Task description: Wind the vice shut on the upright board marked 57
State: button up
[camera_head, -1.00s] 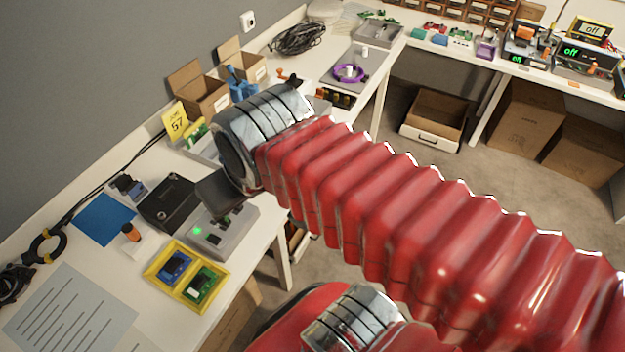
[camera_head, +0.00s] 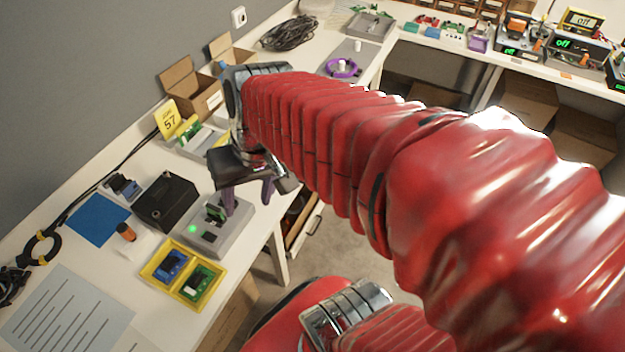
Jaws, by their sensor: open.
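A yellow card marked 57 (camera_head: 168,118) stands upright near the wall. Beside it, a green board (camera_head: 188,129) stands in a grey fixture (camera_head: 195,146), partly hidden behind my arm; I cannot tell for sure whether this is the vice, and no handle is clear. My gripper (camera_head: 248,198) points down with its two fingers apart and empty. It is in front of the fixture, over or beside the right part of a grey box (camera_head: 217,236) with a green light and a small green board. I cannot tell its height above the box.
A black box (camera_head: 166,201), an orange-capped bottle (camera_head: 126,232) and a yellow tray (camera_head: 160,277) with blue and green boards stand nearby. Open cartons (camera_head: 190,88) are behind the fixture. A blue mat (camera_head: 98,220) offers free room at left.

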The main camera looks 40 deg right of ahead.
jog(key=w+d+f+m+t+y, duration=0.25)
jog(key=d+f+m+y, duration=0.65)
jog(key=d+f+m, duration=0.45)
jog(key=s+d+f+m+t+h, duration=0.2)
jog(key=s+d+f+m+t, duration=0.1)
jog(key=d+f+m+t, duration=0.3)
jog(key=s+d+f+m+t+h, duration=0.2)
jog(key=s+d+f+m+t, duration=0.2)
jog(key=d, duration=0.6)
jog(key=shift+s+f+m+t, duration=0.15)
jog(key=shift+f+m+t, duration=0.75)
jog(key=shift+m+t, duration=0.2)
jog(key=x, duration=1.3)
jog(key=shift+w, duration=0.4)
jog(key=shift+f, duration=0.15)
jog(key=shift+c, duration=0.5)
